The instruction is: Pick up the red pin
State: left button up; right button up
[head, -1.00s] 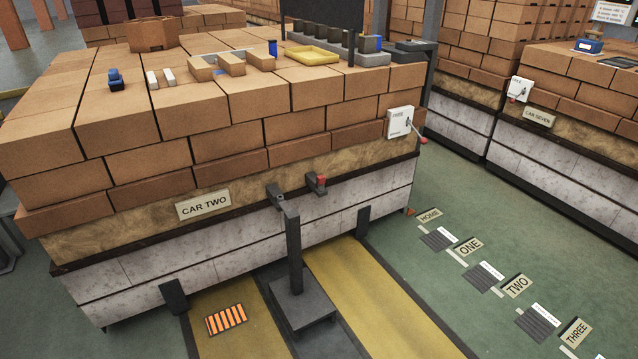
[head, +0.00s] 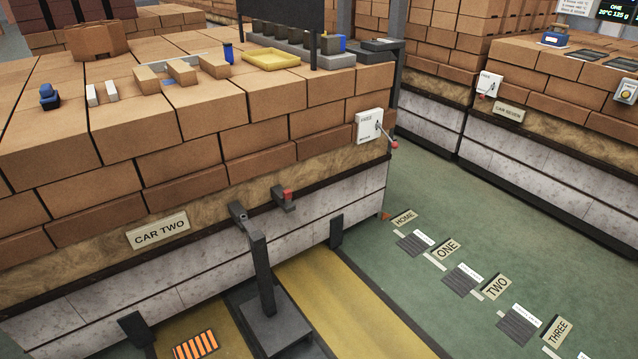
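A small red pin (head: 288,193) stands upright in a dark bracket (head: 284,203) on the front side of the brick-loaded car marked CAR TWO (head: 158,231). Only its red top shows clearly; its lower part is hidden in the bracket. A dark post with a hooked top (head: 262,270) stands just left of it, apart from the red pin. Neither of my grippers is in view.
A white plate (head: 369,125) with a red-tipped lever sits at the car's right corner. A yellow tray (head: 271,59) and small blocks lie on top. Green floor (head: 440,210) with several marked plates is open at right. CAR SEVEN (head: 508,112) stands behind.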

aim_at(287, 193)
jog(key=i+l+z, duration=0.15)
jog(key=i+z, duration=0.65)
jog(key=i+j+z, duration=0.15)
jog(key=i+z, duration=0.3)
jog(key=i+u, duration=0.3)
jog(key=i+l+u, duration=0.25)
jog(key=i, duration=0.15)
